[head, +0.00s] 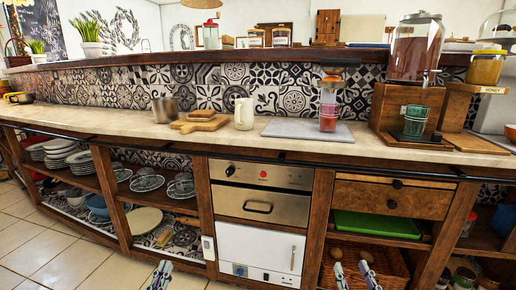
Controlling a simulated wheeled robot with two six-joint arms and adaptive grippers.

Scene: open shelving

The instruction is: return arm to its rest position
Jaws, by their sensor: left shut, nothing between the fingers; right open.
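My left gripper (161,269) shows at the bottom edge, left of centre. It is shut and empty, in front of the lower shelves. My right gripper (353,262) shows at the bottom edge, right of centre. Its fingertips are apart and nothing is between them. It appears in front of a wicker basket (396,270) on the low shelf. Only the ends of both grippers are in view; the arms behind them are out of the frame.
A long counter (240,142) holds a metal pot (165,111), cutting boards (198,124), a white mug (244,114), a blender (329,108) and a drink dispenser (414,50). Below are stacked plates (67,160), an oven (262,190) and a green tray (376,225). Tiled floor (70,265) is clear at lower left.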

